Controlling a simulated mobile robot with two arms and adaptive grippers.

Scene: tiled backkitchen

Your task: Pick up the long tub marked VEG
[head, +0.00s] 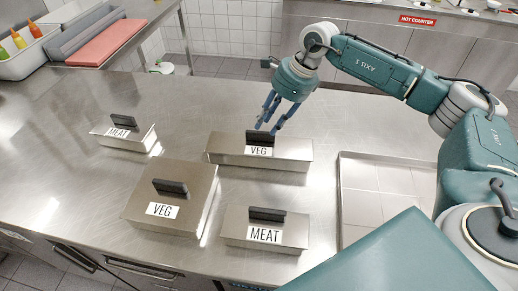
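The long steel tub marked VEG (290,152) sits on the steel counter in the middle, with a black handle on its lid and a white label in front. My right gripper (271,128) is directly above and behind its handle, blue fingers pointing down. The fingers look spread apart, with nothing between them. I cannot tell whether a fingertip touches the handle. A squarer tub marked VEG (190,218) stands in front to the left. My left gripper does not show.
A MEAT tub (265,234) stands close in front of the long tub, and a smaller MEAT tub (130,136) at the left. A shallow steel tray (341,190) lies to the right. A bottle bin (25,62) and red board (106,42) are at the back left.

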